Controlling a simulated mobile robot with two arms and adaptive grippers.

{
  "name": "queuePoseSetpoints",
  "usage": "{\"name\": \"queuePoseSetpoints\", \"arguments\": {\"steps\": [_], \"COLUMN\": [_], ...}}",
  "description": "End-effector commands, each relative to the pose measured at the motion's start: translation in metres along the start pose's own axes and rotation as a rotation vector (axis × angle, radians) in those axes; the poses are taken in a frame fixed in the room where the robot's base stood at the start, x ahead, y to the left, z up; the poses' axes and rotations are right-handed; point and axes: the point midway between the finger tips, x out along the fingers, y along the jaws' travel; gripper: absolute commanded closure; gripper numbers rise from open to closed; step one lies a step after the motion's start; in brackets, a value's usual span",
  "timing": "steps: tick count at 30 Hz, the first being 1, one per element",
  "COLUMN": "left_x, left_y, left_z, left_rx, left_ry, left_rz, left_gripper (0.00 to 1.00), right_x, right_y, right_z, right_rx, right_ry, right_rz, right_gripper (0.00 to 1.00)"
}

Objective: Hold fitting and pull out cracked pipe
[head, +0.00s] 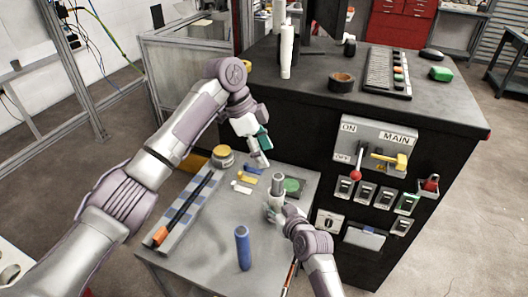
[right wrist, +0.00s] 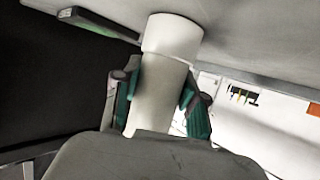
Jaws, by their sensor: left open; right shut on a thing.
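A short grey-white cylinder with a wider collar (right wrist: 172,38), which looks like the fitting, stands upright on the small grey table (head: 205,255); its grey top shows in the head view (head: 278,182). My right gripper (head: 273,208) is shut on it, with teal pads on both sides of the narrower body (right wrist: 158,95) in the right wrist view. I cannot tell a separate cracked pipe or a crack on it. My left gripper (head: 263,152) is open and empty, above the table's back part, behind and left of the cylinder.
A long tray (head: 188,212), a yellow-topped round container (head: 223,155), small yellow and blue pieces (head: 246,178) and a green disc (head: 292,186) lie around. The switch panel (head: 376,148) is close on the right.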

Motion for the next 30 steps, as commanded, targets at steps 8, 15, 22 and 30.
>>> {"name": "queuePoseSetpoints", "arguments": {"steps": [8,15,22,30], "left_x": [0.024,0.07,0.106,0.121], "left_y": [0.001,0.002,0.002,0.002], "left_z": [-0.001,0.0,-0.001,-0.001], "left_rx": [0.038,0.036,0.036,0.037], "left_ry": [0.0,-0.001,0.0,0.0], "left_rz": [0.025,0.024,0.021,0.019], "left_gripper": [0.38,0.38,0.38,0.38], "right_x": [0.0,0.0,0.0,0.0], "right_y": [0.0,0.0,0.0,0.0], "right_z": [0.001,0.001,0.001,0.001], "right_rx": [0.0,0.0,0.0,0.0], "right_ry": [-0.001,-0.001,-0.001,-0.001], "right_rz": [0.0,0.0,0.0,0.0], "right_gripper": [0.93,0.93,0.93,0.93]}}
